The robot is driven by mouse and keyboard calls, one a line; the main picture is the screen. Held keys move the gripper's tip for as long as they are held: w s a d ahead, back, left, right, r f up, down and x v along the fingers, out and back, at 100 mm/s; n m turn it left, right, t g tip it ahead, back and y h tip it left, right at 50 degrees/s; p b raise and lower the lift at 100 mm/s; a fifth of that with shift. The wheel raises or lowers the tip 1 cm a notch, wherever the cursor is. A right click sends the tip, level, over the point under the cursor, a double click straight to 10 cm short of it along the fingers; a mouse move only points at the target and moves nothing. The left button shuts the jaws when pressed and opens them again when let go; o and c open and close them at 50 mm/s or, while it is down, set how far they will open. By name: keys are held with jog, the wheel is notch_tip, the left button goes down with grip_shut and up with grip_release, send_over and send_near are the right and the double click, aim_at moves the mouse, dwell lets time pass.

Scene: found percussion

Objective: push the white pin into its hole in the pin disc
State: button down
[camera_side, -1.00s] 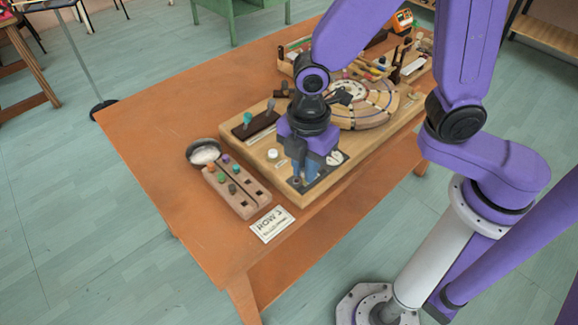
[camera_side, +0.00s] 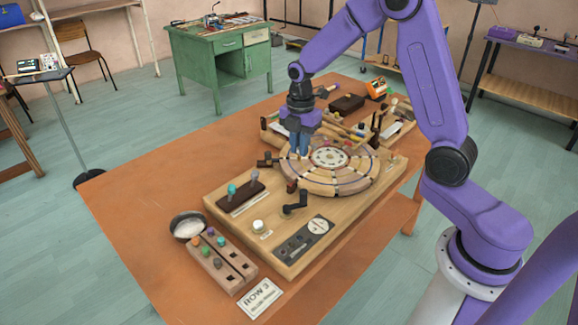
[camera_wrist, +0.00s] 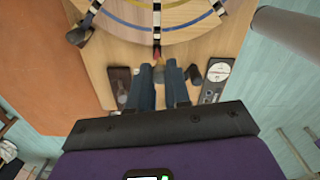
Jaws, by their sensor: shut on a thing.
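The pin disc (camera_side: 360,180) is a round, pale wooden disc with coloured rings and a white centre plate. Its near part shows at the top of the wrist view (camera_wrist: 115,22). My gripper (camera_side: 300,153) is over the left part of the disc in the side view, pointing down. In the wrist view its two blue fingers (camera_wrist: 159,75) are close together. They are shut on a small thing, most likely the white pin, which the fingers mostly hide. I cannot tell its colour, nor whether it touches the disc or which hole is below it.
A wooden rack of coloured pins (camera_side: 215,257), a round dish (camera_side: 187,226) and a ROW 3 card (camera_side: 260,298) lie in front. A black crank (camera_side: 296,203), a white knob (camera_side: 258,226) and a dark block with pegs (camera_side: 241,196) stand on the board. A wooden tray is behind.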

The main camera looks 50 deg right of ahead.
jog(key=shift+w+d, duration=0.3)
jog(key=shift+d, duration=0.65)
jog(key=shift+f, duration=0.1)
jog(key=shift+f, duration=2.85)
jog(key=shift+f, duration=1.55)
jog(key=c, duration=1)
grip_release()
